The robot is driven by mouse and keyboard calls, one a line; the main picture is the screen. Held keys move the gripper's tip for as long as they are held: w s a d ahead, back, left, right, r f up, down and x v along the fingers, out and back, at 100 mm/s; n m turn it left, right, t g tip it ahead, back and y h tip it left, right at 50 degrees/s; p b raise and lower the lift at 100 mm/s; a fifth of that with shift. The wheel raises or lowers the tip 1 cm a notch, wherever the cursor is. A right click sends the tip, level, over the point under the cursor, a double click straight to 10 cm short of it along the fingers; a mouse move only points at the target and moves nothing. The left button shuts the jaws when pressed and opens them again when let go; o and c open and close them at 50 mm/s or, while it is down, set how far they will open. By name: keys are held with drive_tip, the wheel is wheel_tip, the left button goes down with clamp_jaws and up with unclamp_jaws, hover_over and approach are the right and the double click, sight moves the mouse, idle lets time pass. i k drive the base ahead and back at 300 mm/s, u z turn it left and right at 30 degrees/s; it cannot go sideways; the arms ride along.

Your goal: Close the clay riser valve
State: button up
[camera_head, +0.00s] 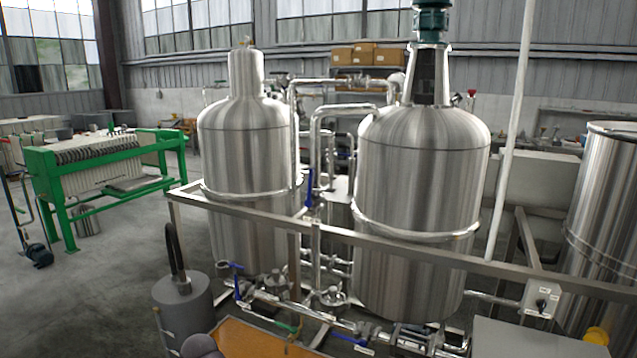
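Two steel stirred tanks stand side by side, the left tank (245,165) and the right tank (424,180). Between them a vertical pipe (316,245) carries a blue valve lever (309,188) that stands upright, roughly along the pipe. Lower down are another blue lever (237,288), a blue lever (349,340) lying near level, and a green lever (286,327). No readable label shows which is the clay riser valve. My gripper is not in view.
A steel rail (400,246) runs across in front of the tanks. A grey drum (183,308) with a black hose and an orange surface (255,340) are at the lower left. A switch box (541,298) is at the right. Open floor (95,300) lies at the left.

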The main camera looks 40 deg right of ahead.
sight(310, 186)
drive_tip(key=z, duration=0.7)
drive_tip(key=i, duration=0.9)
drive_tip(key=z, duration=0.5)
